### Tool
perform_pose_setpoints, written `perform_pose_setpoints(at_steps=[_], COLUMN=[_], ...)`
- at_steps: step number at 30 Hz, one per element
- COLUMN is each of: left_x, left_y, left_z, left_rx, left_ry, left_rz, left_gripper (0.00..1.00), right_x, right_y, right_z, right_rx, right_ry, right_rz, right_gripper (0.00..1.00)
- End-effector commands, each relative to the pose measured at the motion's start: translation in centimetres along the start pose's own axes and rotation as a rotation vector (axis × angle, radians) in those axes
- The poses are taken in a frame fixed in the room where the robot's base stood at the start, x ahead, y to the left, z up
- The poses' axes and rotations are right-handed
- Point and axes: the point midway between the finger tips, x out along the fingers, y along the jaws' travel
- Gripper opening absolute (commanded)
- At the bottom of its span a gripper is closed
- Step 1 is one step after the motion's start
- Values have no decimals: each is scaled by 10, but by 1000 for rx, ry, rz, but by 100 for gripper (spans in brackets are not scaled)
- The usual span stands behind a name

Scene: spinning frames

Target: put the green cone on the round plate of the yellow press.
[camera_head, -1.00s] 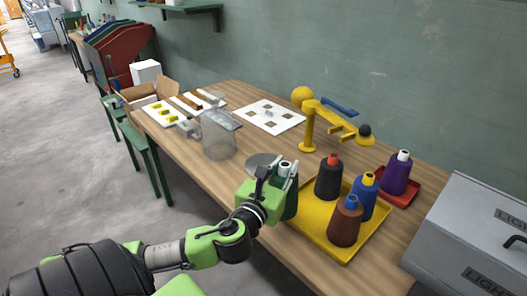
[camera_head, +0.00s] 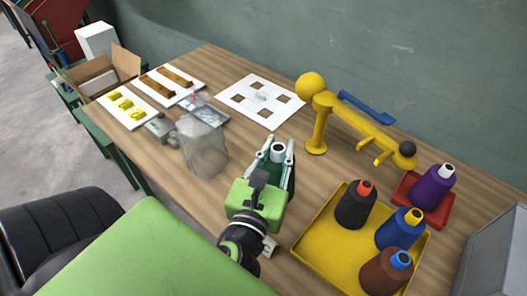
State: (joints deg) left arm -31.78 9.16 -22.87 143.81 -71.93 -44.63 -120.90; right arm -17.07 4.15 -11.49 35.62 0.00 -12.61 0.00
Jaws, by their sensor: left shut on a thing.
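The green cone (camera_head: 284,180), dark green with a pale tip, stands roughly upright between the fingers of my left gripper (camera_head: 277,158), which is shut on it. They are over the middle of the table, left of the yellow tray. The yellow press (camera_head: 316,130) stands behind and to the right, apart from the cone, with a ball, a long arm and a blue lever. Whether the cone touches anything below is hidden. My right gripper is not in view.
A yellow tray (camera_head: 308,243) holds black, blue and brown cones. A red tray (camera_head: 438,215) holds a purple cone. A white board (camera_head: 262,87) lies behind. A grey case (camera_head: 495,262) is at right.

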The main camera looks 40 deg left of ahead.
Motion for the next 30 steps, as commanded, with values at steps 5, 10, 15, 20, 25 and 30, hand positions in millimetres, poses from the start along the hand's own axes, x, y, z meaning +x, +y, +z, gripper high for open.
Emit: perform_pose_setpoints(at_steps=[5,10,15,20,25,30], left_x=[20,46,71,94,111,119], left_y=[9,20,31,42,48,52], left_z=[-11,-26,-32,-56,-77,-87], left_rx=[0,0,4,3,1,0], left_ry=[-12,-12,-6,-2,-4,-5], left_rz=[2,2,3,4,2,2], left_gripper=[0,0,0,0,0,0], right_x=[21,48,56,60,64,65], right_y=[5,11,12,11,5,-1], right_z=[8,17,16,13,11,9], right_rx=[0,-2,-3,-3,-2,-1], right_ry=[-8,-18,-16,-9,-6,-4], right_rz=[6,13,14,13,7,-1], right_gripper=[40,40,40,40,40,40])
